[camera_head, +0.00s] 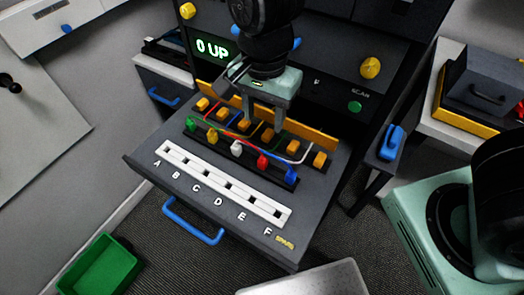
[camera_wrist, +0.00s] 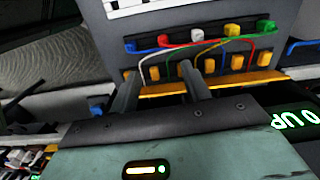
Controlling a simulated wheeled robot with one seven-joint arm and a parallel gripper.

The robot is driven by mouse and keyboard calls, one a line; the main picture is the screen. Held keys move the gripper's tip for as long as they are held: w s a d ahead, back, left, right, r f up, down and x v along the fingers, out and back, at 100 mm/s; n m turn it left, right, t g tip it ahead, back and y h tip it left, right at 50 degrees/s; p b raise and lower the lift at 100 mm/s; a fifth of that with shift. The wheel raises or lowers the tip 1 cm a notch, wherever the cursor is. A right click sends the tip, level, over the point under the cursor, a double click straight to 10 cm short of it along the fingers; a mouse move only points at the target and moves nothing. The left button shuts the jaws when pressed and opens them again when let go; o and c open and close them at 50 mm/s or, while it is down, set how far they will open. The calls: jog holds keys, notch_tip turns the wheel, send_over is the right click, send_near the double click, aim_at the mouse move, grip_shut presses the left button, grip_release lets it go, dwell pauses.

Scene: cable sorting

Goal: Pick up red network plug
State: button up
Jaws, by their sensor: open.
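The red network plug (camera_head: 262,161) sits in the front row of coloured plugs on the dark pulled-out drawer (camera_head: 150,160), between a white plug (camera_head: 236,148) and a blue plug (camera_head: 290,175). In the wrist view the red plug (camera_wrist: 163,41) is upper centre, beyond the fingertips. My gripper (camera_head: 262,122) is open and empty, pointing down near the back row of orange plugs, behind the red plug. In the wrist view my gripper (camera_wrist: 159,76) has its two fingers apart, with orange plugs near and between them. The height above the plugs is hard to judge.
A green plug (camera_head: 191,124) and a yellow plug (camera_head: 212,135) share the front row. Thin coloured cables run back to the orange plugs. A white slotted strip (camera_head: 222,185) marked A to F lies in front. A yellow-orange rail (camera_head: 315,134) stands behind. A green bin (camera_head: 100,265) is lower left.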

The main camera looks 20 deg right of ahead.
send_over(263, 159)
jog(key=shift+m, duration=0.4)
notch_tip(263, 159, down, 12)
jog(key=shift+b, duration=0.4)
jog(key=shift+f, duration=2.9)
grip_shut()
